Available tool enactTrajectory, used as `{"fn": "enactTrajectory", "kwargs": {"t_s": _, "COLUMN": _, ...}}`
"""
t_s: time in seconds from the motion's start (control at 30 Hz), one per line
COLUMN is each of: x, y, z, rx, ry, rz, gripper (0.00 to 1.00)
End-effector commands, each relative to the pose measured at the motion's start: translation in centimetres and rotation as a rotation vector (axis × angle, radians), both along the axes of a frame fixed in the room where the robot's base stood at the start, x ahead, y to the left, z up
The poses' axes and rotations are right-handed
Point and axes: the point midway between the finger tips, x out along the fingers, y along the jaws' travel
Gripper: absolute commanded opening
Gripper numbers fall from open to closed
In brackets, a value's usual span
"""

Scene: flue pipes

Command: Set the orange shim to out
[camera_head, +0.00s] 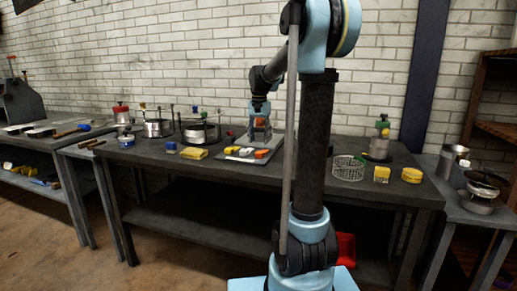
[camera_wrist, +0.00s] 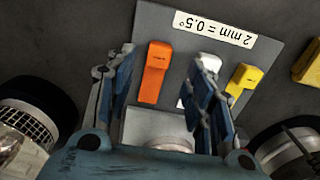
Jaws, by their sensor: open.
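The orange shim (camera_wrist: 155,72) is a small block on a grey plate (camera_wrist: 180,25); in the head view it shows (camera_head: 262,154) at the plate's right side. A white shim (camera_wrist: 208,64) and a yellow shim (camera_wrist: 243,78) sit beside it in a row. The plate bears a label (camera_wrist: 214,27) reading "2 mm = 0.5°", upside down in the wrist view. My gripper (camera_wrist: 162,62) is open above the plate. In the wrist view the orange shim shows between its fingers, nearer the left one. The right finger partly covers the white shim. Contact is not visible.
Round metal pans (camera_head: 201,132) and a yellow block (camera_head: 193,153) stand left of the plate on the dark bench (camera_head: 240,180). A wire basket (camera_head: 348,168) and yellow blocks (camera_head: 381,174) stand to the right. The bench front is mostly clear.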

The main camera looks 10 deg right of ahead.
Motion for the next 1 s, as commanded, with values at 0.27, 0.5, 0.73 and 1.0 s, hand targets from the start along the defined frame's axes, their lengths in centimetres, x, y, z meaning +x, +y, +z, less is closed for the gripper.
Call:
{"fn": "enactTrajectory", "kwargs": {"t_s": 0.27, "x": 0.0, "y": 0.0, "z": 4.1, "rx": 0.000, "ry": 0.001, "rz": 0.000, "gripper": 0.48}}
{"fn": "enactTrajectory", "kwargs": {"t_s": 0.5, "x": 0.0, "y": 0.0, "z": 5.3, "rx": 0.000, "ry": 0.001, "rz": 0.000, "gripper": 0.48}}
{"fn": "enactTrajectory", "kwargs": {"t_s": 0.73, "x": 0.0, "y": 0.0, "z": 5.4, "rx": 0.000, "ry": 0.001, "rz": 0.000, "gripper": 0.48}}
{"fn": "enactTrajectory", "kwargs": {"t_s": 1.0, "x": -2.1, "y": -0.4, "z": 4.9, "rx": 0.001, "ry": -0.009, "rz": 0.024, "gripper": 0.48}}
